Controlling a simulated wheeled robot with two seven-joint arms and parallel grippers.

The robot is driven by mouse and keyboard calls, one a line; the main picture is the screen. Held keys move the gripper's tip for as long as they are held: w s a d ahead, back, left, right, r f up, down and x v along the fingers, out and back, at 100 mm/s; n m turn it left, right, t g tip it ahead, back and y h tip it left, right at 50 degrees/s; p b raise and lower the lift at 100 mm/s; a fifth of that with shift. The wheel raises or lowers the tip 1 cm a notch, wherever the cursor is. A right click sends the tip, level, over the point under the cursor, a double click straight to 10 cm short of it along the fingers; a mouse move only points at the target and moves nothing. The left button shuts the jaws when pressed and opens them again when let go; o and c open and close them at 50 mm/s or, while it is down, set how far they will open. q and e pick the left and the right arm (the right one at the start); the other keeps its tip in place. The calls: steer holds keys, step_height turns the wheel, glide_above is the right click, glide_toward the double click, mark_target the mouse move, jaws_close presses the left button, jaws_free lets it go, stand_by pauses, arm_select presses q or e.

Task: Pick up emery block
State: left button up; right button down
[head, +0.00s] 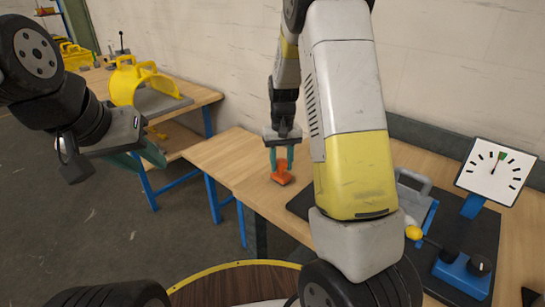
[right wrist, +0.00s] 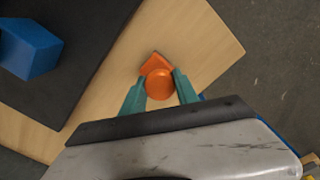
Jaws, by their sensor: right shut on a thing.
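The orange emery block (head: 282,177), with a round knob on top, is at the wooden bench's left part in the head view. In the right wrist view the block (right wrist: 156,62) shows with its round knob (right wrist: 159,84) between the teal fingers. My right gripper (head: 281,160) points down and is shut on the emery block; it also shows in the right wrist view (right wrist: 159,92). I cannot tell whether the block touches the bench top. My left gripper (head: 145,158) hangs at the left, away from the block, and its finger opening is unclear.
The wooden bench (head: 225,160) has free room around the block. A dark mat (head: 485,225) lies to the right, with a blue fixture (head: 462,275) and a dial gauge (head: 497,170). A second bench at the back left holds a yellow dustpan-like item (head: 125,85).

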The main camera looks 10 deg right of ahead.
mark_target(281, 161)
steer(key=shift+r, duration=0.45)
step_height(281, 161, up, 2)
steer(key=shift+r, duration=0.1)
steer(key=s+a+r, duration=0.1)
steer(key=s, duration=1.5)
steer(key=shift+a+r, duration=0.25)
steer(key=shift+a, duration=0.15)
